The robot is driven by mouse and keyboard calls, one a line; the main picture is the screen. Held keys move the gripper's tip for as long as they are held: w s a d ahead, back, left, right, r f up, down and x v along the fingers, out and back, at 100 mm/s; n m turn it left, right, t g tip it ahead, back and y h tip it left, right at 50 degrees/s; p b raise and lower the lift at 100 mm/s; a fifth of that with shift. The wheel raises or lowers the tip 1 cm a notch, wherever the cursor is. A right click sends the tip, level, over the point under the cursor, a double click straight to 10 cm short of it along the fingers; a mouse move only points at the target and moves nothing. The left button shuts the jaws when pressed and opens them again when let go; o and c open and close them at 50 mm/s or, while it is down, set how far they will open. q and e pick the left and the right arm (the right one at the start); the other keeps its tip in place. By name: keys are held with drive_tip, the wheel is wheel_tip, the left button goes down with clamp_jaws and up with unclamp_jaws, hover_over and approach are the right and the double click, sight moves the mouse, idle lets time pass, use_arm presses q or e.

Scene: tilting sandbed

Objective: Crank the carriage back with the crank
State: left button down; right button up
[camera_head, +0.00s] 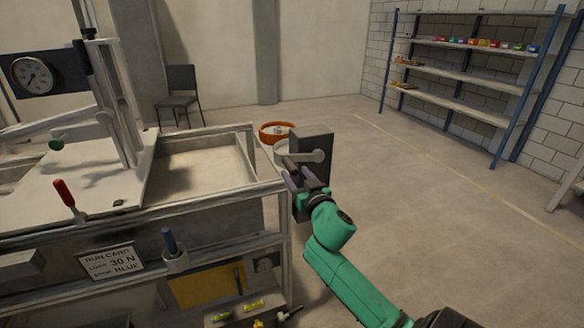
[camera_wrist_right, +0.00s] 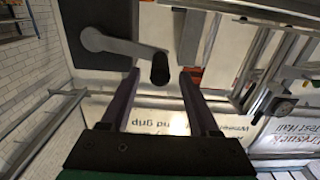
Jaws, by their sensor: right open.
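The crank (camera_head: 312,156) is a light grey arm on a dark box (camera_head: 325,142) at the right end of the sandbed frame. In the right wrist view the crank arm (camera_wrist_right: 112,43) ends in a black knob (camera_wrist_right: 160,69). My right gripper (camera_head: 301,179) is open just in front of the crank. In the wrist view the knob appears between its fingertips (camera_wrist_right: 159,75); I cannot tell whether they touch it. What looks like the carriage, a pale plate (camera_head: 85,188) with uprights, sits over the left part of the sandbed (camera_head: 202,162). My left gripper is out of view.
A dial gauge (camera_head: 32,75) hangs at the left. An orange-rimmed round container (camera_head: 276,130) stands behind the box.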

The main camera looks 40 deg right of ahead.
drive_tip(key=x, duration=0.3)
drive_tip(key=shift+w+d, duration=0.15)
drive_tip(key=shift+w, duration=0.25)
clamp_jaws()
drive_tip(key=shift+f, duration=0.1)
idle(1.0)
